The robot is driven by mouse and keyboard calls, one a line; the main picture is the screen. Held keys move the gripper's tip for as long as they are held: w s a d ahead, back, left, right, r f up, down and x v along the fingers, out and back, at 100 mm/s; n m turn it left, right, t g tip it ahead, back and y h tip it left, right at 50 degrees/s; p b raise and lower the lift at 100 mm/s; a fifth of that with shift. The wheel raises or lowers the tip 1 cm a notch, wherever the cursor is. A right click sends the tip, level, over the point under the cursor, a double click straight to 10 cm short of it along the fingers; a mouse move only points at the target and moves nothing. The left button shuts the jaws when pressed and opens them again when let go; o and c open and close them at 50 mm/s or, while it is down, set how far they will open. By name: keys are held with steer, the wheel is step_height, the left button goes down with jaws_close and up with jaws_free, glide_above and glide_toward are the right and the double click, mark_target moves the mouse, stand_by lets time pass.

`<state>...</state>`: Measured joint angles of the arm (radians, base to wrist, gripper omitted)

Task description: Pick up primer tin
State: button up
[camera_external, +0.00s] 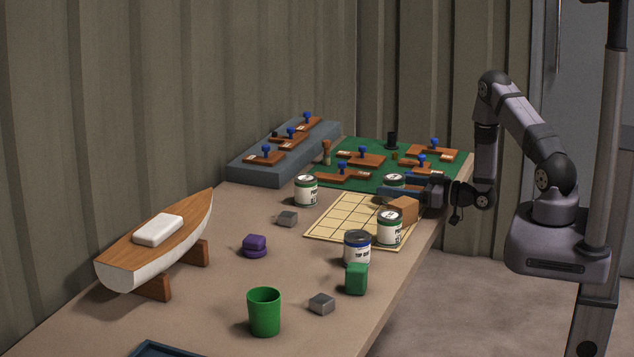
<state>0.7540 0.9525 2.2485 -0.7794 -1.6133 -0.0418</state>
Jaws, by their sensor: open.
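Several small tins stand on the bench. One with a green-edged lid (394,180) stands at the front edge of the green mat, with my gripper (396,188) at it. My gripper is level, points left and is open; its fingers hide the tin's lower part, and I cannot tell whether they touch it. Similar white-labelled tins stand left of the grid board (306,191) and on its near right part (389,229). The labels are too small to read surely, so I cannot tell which is primer.
An orange-brown block (404,208) sits just below my gripper. The grid board (340,222) lies in mid-bench. Wooden pieces with blue knobs lie on the green mat (385,187) and grey step (250,166). A boat model (155,245) and green cup (264,312) stand nearer.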

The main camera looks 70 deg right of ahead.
mark_target(395, 176)
steer(key=shift+c, duration=0.2)
steer(key=c, duration=1.3)
steer(key=shift+r, duration=0.15)
steer(key=shift+r, duration=4.9)
